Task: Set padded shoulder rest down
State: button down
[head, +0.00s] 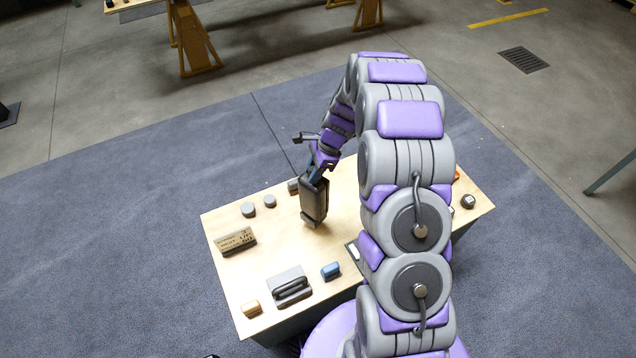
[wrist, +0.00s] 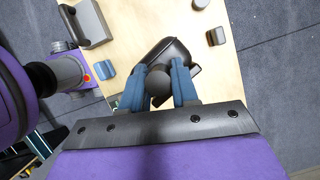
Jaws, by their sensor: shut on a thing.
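The padded shoulder rest (head: 314,203) is a dark, rounded, elongated pad. It hangs from my gripper (head: 318,174) over the back middle of the pale wooden table (head: 275,243), with its long side steeply tilted in the head view. I cannot tell whether its lower end touches the table. In the wrist view, the blue fingers of my gripper (wrist: 160,84) are shut around a dark round knob on the rest (wrist: 166,56). Part of the rest is hidden by the fingers.
Grey cylinders (head: 248,210), a lettered block (head: 235,242), a grey block with a dark handle (head: 290,284), a blue block (head: 331,271) and a small tan block (head: 251,309) stand on the left half. Bare wood lies left of the rest.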

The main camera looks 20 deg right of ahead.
aim_at(313, 196)
jog(key=shift+f, duration=0.7)
jog(key=f, duration=0.1)
jog(key=d+f, duration=0.1)
jog(key=f, duration=0.1)
jog(key=shift+b, duration=0.4)
jog(key=c, duration=0.8)
grip_release()
jog(key=shift+a+r, duration=0.1)
jog(key=shift+a, duration=0.25)
jog(key=shift+c, duration=0.2)
jog(key=shift+d, duration=0.15)
